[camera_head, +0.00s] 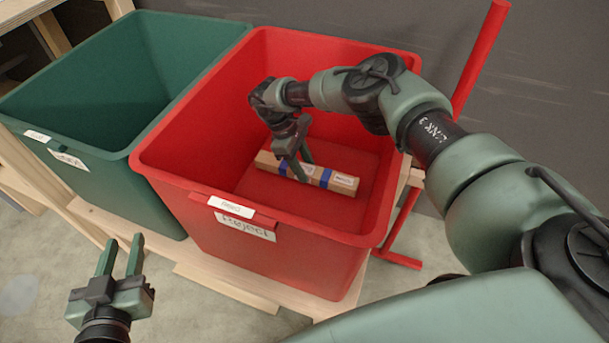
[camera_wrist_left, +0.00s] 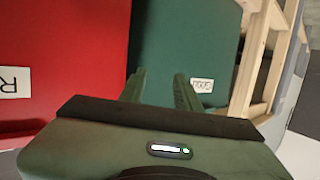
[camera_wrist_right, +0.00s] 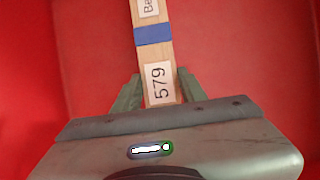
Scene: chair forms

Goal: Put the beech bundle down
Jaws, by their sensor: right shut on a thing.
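The beech bundle (camera_head: 341,182) is a pale wooden bar with blue bands and white labels, inside the red bin (camera_head: 271,255) marked "Reject". In the right wrist view the bundle (camera_wrist_right: 153,52) carries a label reading "579" and part of another. My right gripper (camera_head: 302,174) reaches down into the red bin and is shut on the bundle; its fingers (camera_wrist_right: 158,92) lie on both sides of the bar. The bundle is low in the bin; I cannot tell whether it touches the floor. My left gripper (camera_head: 121,256) is open and empty, in front of the bins.
A green bin (camera_head: 105,165) stands left of the red one and also shows in the left wrist view (camera_wrist_left: 185,40). Both stand on a wooden rack (camera_head: 225,286). A red post (camera_head: 478,60) rises behind the red bin at the right.

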